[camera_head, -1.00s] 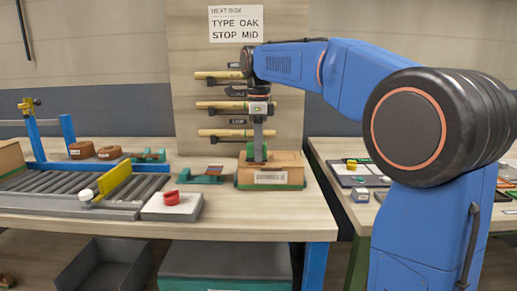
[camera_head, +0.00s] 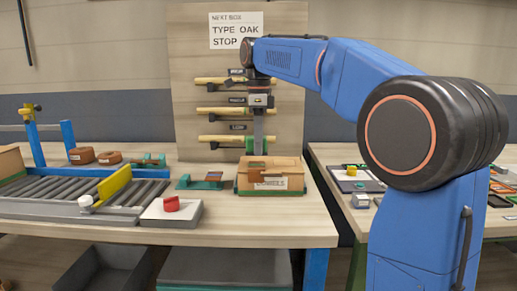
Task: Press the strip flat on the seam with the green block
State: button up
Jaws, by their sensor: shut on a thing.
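The cardboard box (camera_head: 290,184) stands on the bench, with a label on its front that seems to read "DOWELS". A brown strip (camera_head: 262,174) lies across its top towards the front edge. I cannot tell how flat it is or whether it is stuck to the seam. My gripper (camera_head: 257,148) points down above the rear part of the box, shut on the green block (camera_head: 250,146). The block looks raised off the box top. The gripper's fingers hide part of the block.
A green tape holder (camera_head: 186,182) stands left of the box. Further left are a white button box (camera_head: 168,213) with a red knob and a roller conveyor (camera_head: 55,193) with a yellow gate. A peg board (camera_head: 190,60) with wooden tools rises behind. A second bench (camera_head: 325,150) is at right.

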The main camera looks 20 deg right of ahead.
jog(key=shift+r, duration=1.55)
